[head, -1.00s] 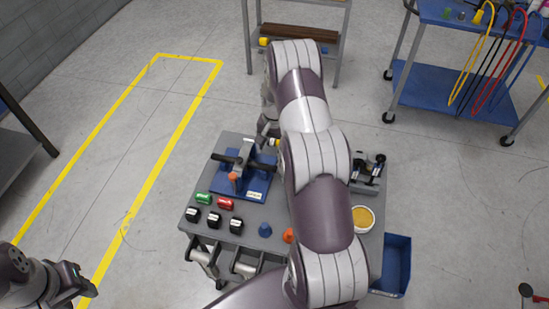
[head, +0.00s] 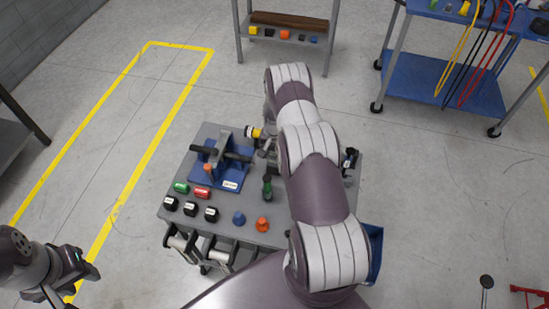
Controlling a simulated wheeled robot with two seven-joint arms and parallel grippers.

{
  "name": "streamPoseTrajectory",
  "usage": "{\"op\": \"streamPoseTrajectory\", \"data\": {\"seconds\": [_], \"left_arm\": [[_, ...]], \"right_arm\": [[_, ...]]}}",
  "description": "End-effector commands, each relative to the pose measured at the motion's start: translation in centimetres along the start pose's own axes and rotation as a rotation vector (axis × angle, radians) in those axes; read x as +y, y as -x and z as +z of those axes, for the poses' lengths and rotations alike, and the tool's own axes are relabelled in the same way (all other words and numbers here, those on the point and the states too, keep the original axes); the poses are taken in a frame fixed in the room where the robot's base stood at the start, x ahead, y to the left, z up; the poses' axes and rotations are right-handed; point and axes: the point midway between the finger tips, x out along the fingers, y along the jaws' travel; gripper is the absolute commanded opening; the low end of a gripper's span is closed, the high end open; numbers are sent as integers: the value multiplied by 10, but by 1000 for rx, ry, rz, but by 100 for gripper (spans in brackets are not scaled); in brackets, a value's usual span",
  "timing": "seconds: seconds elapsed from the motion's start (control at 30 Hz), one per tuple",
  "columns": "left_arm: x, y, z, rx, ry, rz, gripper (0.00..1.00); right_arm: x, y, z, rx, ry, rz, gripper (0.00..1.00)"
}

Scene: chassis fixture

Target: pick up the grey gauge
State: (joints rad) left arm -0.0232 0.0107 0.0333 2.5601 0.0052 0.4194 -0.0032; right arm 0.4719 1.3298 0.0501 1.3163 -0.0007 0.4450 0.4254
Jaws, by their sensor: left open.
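I cannot make out a grey gauge for certain; my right arm covers part of the grey cart top (head: 215,222). My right gripper (head: 266,150) is low over the cart's far side, right of the blue fixture (head: 212,178), its fingers mostly hidden by the arm. A yellow-and-black piece (head: 254,132) shows right beside it; I cannot tell if they touch. My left gripper (head: 86,272) is open and empty, off to the lower left, away from the cart.
A green cylinder (head: 181,187), a red cylinder (head: 202,193), several black blocks (head: 190,209), a blue cone (head: 239,217), an orange cone (head: 262,224) and a green bottle-like piece (head: 267,188) stand on the cart. A blue bin (head: 374,250) hangs at its right.

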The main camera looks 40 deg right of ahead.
Motion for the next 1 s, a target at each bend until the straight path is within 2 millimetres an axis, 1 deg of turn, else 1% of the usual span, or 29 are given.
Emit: {"op": "streamPoseTrajectory", "data": {"seconds": [0.37,0.47,0.63,0.67,0.87,1.0], "left_arm": [[0,-2,0,0,0,0,43],[0,-8,1,0,0,0,43],[0,-22,2,0,0,0,43],[0,-22,3,0,0,0,43],[0,-31,4,0,0,0,43],[0,-40,5,0,0,0,43]], "right_arm": [[-1,4,-1,2,0,-1,11],[-1,12,-2,3,0,-2,11],[-1,38,-2,5,0,-3,11],[-1,42,2,4,1,-2,11],[6,63,38,2,1,-1,11],[10,80,67,3,2,-2,11]]}}
